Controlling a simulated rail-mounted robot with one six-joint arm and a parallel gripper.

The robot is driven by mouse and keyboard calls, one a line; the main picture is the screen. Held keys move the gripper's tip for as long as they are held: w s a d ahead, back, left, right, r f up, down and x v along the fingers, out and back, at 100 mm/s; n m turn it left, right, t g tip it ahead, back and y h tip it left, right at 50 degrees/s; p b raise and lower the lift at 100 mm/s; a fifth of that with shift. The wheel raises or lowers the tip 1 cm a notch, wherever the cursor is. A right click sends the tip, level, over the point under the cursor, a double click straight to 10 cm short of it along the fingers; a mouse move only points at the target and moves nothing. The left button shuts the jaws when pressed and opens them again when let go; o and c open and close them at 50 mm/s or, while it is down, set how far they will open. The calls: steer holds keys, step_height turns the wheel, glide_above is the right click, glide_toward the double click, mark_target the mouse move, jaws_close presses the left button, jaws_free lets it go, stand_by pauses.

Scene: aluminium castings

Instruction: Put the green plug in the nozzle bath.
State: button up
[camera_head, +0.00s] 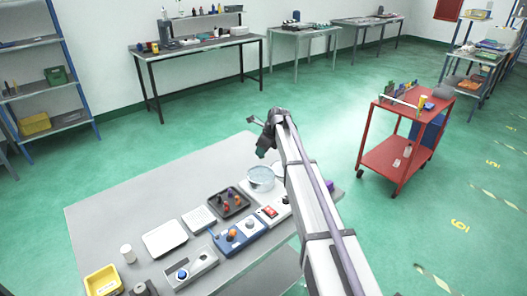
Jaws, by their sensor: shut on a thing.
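My gripper (262,146) is above the far right part of the grey table. It is shut on the green plug (260,154), which shows as a small dark green shape at the jaws. A round, pale, clear-walled bowl (260,185), which looks like the nozzle bath, stands on the table below the gripper. The plug is above the bowl and apart from it. My arm hides part of the table just right of the bowl, and the fingertips are too small to make out clearly.
Near the bowl are a dark tray (243,208) with orange and purple plugs, a blue block (224,246) and a white box with a red switch (272,215). A white tray (164,239) and a yellow bin (102,281) lie left. The table's far left is clear.

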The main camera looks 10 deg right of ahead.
steer(key=shift+s+a, duration=0.1)
steer(key=shift+a, duration=0.1)
steer(key=shift+a+f+b, duration=0.1)
steer(key=shift+f+b, duration=0.15)
steer(key=shift+b, duration=0.1)
step_height(320, 180, down, 10)
steer(key=b, duration=1)
steer(key=shift+f, duration=0.25)
steer(key=shift+r, duration=0.1)
steer(key=o, duration=1)
steer(key=shift+c, duration=0.2)
step_height(320, 180, up, 7)
steer(key=p, duration=0.7)
steer(key=shift+r, duration=0.2)
steer(key=shift+f, duration=0.25)
